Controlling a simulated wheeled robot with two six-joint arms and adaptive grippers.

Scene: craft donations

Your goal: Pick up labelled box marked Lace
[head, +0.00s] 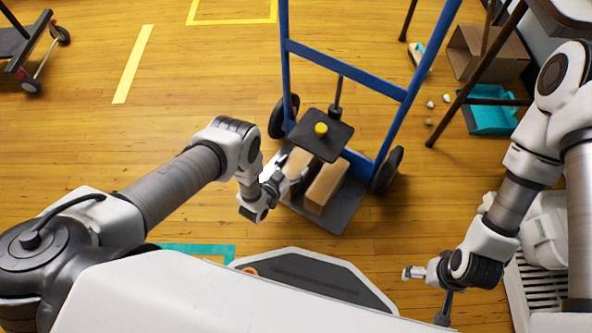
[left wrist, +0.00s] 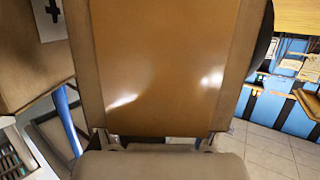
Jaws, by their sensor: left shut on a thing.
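A tan cardboard box (head: 299,160) is at the toe plate of a blue hand truck (head: 345,70), partly hidden by a small black platform. My left gripper (head: 287,182) is shut on this box. In the left wrist view the box (left wrist: 165,65) fills the middle, close up, with the fingertips (left wrist: 160,145) at its lower edge. No lettering shows on the visible side, so I cannot read whether it says Lace. A second cardboard box (head: 327,187) stands just right of it on the plate. My right gripper (head: 420,273) is at lower right, away from the boxes; its opening is unclear.
The black platform with a yellow knob (head: 321,129) overhangs the boxes. The truck's wheels (head: 387,171) flank them. An open carton (head: 487,53) and a teal dustpan (head: 490,112) lie at upper right, near a table leg. The wood floor at left is mostly clear.

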